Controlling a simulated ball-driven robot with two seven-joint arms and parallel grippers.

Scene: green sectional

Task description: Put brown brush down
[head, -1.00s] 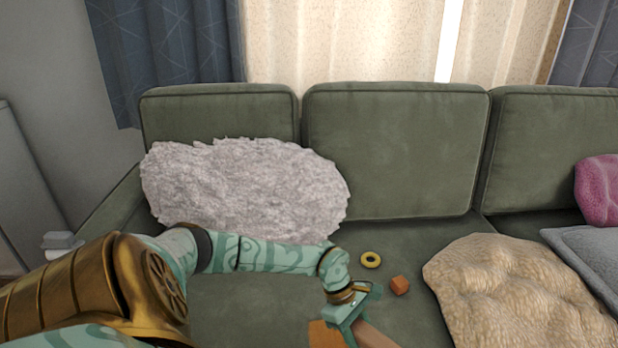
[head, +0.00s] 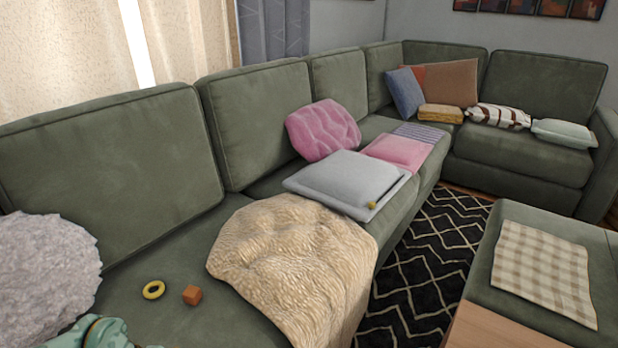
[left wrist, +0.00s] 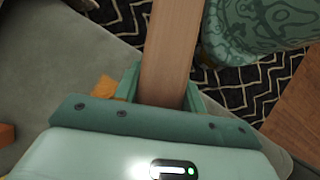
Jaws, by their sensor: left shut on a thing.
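The brown brush (left wrist: 172,45) shows in the left wrist view as a flat, wood-coloured length running up to the top edge, where it is cut off. My left gripper (left wrist: 163,92) is shut on it, with a green finger on each side. The brush is over the edge of the green sofa seat and the patterned rug in that view; its height above them is unclear. In the head view only part of my left arm shows at the bottom left, and the brush is not visible. My right gripper is in neither view.
On the green sofa seat (head: 190,325) lie a yellow ring (head: 153,290), an orange cube (head: 192,295) and a beige throw (head: 290,262). A fluffy grey cushion (head: 45,275) is at left. An orange piece (left wrist: 105,87) lies near the gripper. A checked cloth (head: 545,268) covers an ottoman.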

